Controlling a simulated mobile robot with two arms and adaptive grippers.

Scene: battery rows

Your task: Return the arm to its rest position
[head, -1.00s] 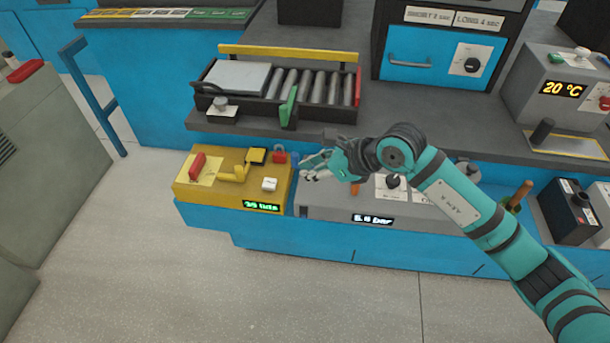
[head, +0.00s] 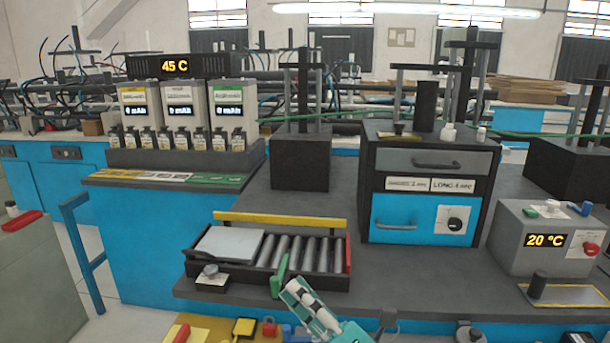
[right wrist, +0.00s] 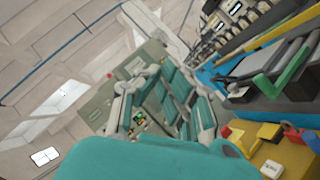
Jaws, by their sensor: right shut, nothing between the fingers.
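My right gripper (head: 308,308) shows at the bottom of the head view, teal with black and white finger parts. It is shut and empty, and points up and to the left. It appears in front of the counter edge, just below the green lever of the roller tray (head: 349,285). Its teal fingers also fill the middle of the right wrist view (right wrist: 165,100). Most of the right arm is below the head frame. My left gripper is in neither view.
A yellow control box (head: 215,327) is partly cut off below; it also shows in the right wrist view (right wrist: 290,158). Behind stand a blue-fronted drawer cabinet (head: 395,218), a grey 20 °C unit (head: 510,240) and battery rows (head: 180,105).

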